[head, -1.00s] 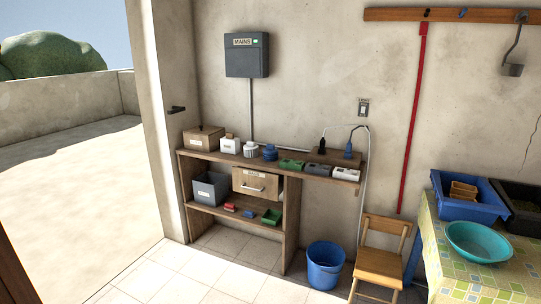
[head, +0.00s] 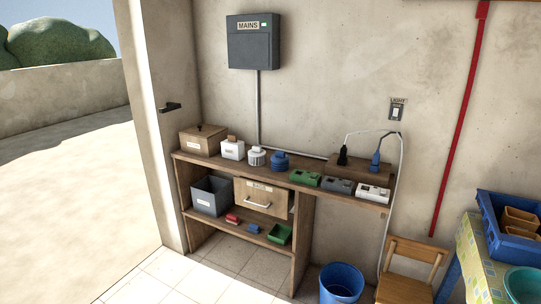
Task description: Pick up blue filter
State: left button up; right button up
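A small blue ribbed canister with a narrower top, which looks like the blue filter (head: 280,161), stands upright on the top board of the wooden shelf unit (head: 240,174). A similar white ribbed canister (head: 257,157) stands just to its left, and a green device (head: 306,179) lies to its right. Neither of my grippers is in view.
A wooden box (head: 203,141), a white container (head: 232,149), a grey device (head: 339,186) and a white device (head: 373,193) share the top board. A blue bucket (head: 341,284) and a wooden chair (head: 410,262) stand right of the unit. Tiled floor in front is clear.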

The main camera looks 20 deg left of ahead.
aim_at(280, 161)
jog(key=i+j+u, duration=0.25)
jog(key=i, duration=1.2)
jog(key=i+u, duration=0.25)
jog(key=i, duration=1.25)
